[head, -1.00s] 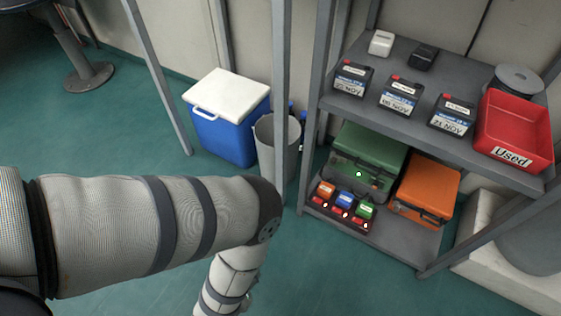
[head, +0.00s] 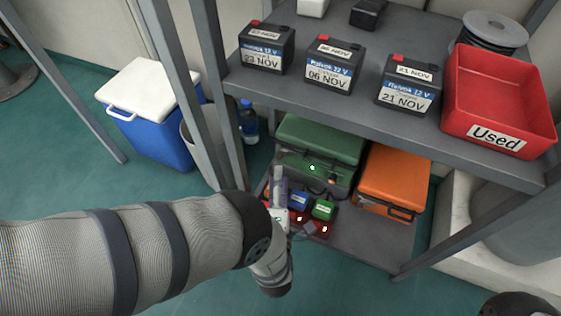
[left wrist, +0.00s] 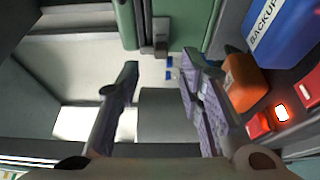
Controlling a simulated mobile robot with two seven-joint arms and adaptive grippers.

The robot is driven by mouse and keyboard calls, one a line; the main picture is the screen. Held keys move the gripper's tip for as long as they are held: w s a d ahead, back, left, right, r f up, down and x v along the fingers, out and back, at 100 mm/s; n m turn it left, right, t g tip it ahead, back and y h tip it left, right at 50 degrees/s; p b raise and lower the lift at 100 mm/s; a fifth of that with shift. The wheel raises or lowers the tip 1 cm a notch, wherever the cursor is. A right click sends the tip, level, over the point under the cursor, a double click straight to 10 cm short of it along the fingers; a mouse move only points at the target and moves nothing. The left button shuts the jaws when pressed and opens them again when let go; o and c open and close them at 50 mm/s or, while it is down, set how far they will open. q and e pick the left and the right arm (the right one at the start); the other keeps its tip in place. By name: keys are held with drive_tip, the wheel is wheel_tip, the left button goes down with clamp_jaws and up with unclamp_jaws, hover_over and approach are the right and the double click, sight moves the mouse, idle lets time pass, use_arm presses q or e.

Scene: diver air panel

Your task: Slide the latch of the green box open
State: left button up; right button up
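The green box (head: 322,137) stands on the lower shelf, with a small green light dot on its front. In the left wrist view its green front (left wrist: 190,22) is at the top edge, with a grey latch (left wrist: 161,36) in the middle. My left gripper (left wrist: 160,66) is open, with nothing between its fingers; the latch shows beyond the gap between the fingertips, apart from them. In the head view the left gripper is at the shelf's front left, partly hidden by my forearm and in front of the small charger. My right gripper is not in view.
A red charger with small orange, blue (head: 299,200) and green (head: 324,209) blocks sits close beside the left gripper. An orange case (head: 394,178) stands right of the green box. The upper shelf (head: 300,99) overhangs, holding batteries and a red bin (head: 500,95). A shelf post (head: 221,130) stands left.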

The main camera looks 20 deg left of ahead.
sight(279, 158)
use_arm(q)
drive_tip(key=b+x, duration=0.1)
drive_tip(key=x, duration=0.4)
drive_tip(key=shift+w+b, duration=0.2)
drive_tip(key=shift+b, duration=0.1)
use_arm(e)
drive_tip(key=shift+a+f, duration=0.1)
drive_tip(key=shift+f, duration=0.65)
use_arm(q)
clamp_jaws()
